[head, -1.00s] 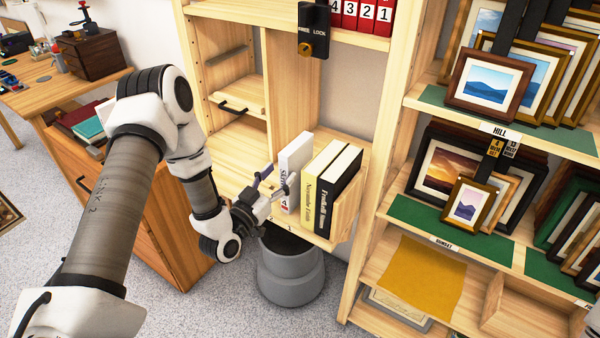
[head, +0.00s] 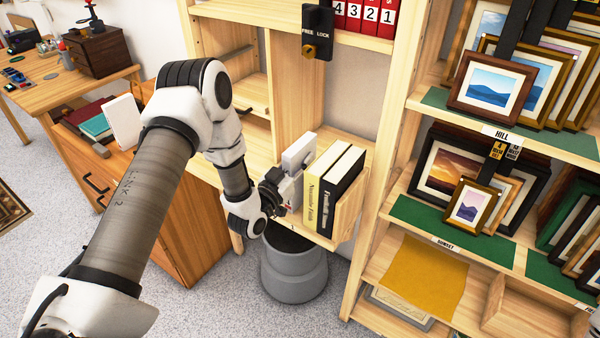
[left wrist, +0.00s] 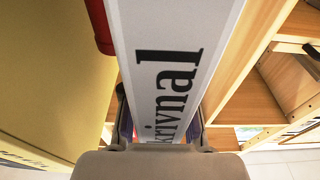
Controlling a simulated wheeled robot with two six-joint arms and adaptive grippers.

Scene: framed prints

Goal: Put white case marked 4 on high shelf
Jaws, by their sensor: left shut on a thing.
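The white case (head: 301,146) stands upright on the low shelf, just left of a pale yellow book (head: 322,190). My left gripper (head: 283,184) is at its front and shut on it. In the left wrist view the case's white spine (left wrist: 178,45) with black lettering runs up from between my fingers (left wrist: 160,132). The arm and gripper hide much of the case in the head view; its number is not readable now. The high shelf (head: 350,36) carries red numbered cases (head: 364,16) at the top. My right gripper is not in view.
A black book (head: 342,192) stands right of the yellow one, beside a wooden side panel (head: 350,208). A grey bin (head: 293,273) stands below. Framed prints (head: 490,84) fill the right shelves.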

